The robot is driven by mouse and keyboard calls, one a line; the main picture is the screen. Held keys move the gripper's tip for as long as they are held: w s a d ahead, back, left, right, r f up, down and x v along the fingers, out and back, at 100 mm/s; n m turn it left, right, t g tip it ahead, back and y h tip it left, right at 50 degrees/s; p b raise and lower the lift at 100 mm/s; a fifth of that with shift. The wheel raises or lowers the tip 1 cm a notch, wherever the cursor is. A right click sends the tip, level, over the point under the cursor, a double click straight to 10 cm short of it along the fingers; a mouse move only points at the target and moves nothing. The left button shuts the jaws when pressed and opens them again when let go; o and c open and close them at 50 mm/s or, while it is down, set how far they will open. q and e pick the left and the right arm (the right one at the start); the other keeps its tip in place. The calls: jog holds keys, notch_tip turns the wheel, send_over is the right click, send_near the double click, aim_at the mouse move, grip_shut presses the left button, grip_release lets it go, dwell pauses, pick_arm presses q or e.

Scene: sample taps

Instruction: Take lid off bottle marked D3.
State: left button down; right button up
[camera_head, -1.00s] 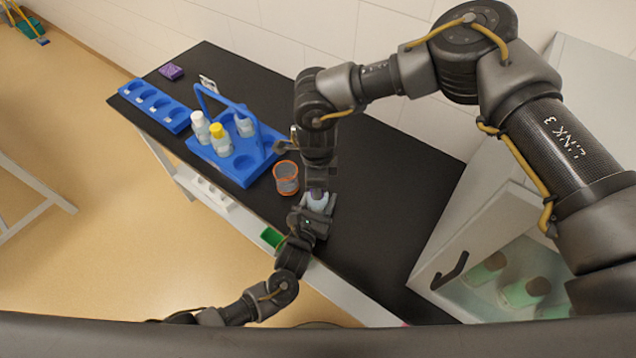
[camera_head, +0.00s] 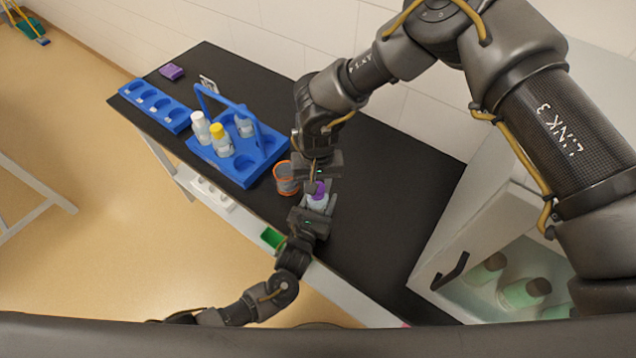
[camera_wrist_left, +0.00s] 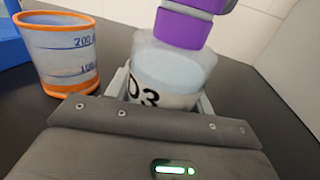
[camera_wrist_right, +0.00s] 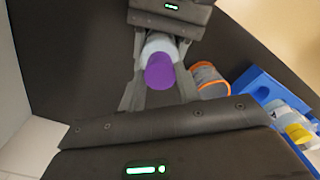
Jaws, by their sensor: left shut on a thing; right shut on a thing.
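The bottle (camera_head: 317,204) is pale and translucent, with dark label marks that read like D3 in the left wrist view (camera_wrist_left: 165,80). My left gripper (camera_head: 316,212) is shut around its body, at the front edge of the table. The purple lid (camera_head: 319,188) is at the bottle's top; it also shows in the left wrist view (camera_wrist_left: 185,28) and the right wrist view (camera_wrist_right: 159,72). My right gripper (camera_head: 318,180) comes from above and is shut on the lid. I cannot tell whether lid and bottle are touching.
An orange-rimmed beaker (camera_head: 286,178) stands close left of the grippers. A blue carrier (camera_head: 245,165) with several bottles and a blue rack (camera_head: 155,107) are further left. A cabinet (camera_head: 440,270) stands at right. The black table (camera_head: 400,190) is clear between.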

pick_arm(q)
jog(key=shift+w, duration=0.1)
pick_arm(e)
jog(key=o, duration=1.1)
jog(key=shift+s, duration=0.1)
jog(key=shift+c, duration=0.2)
jog(key=shift+r, duration=0.1)
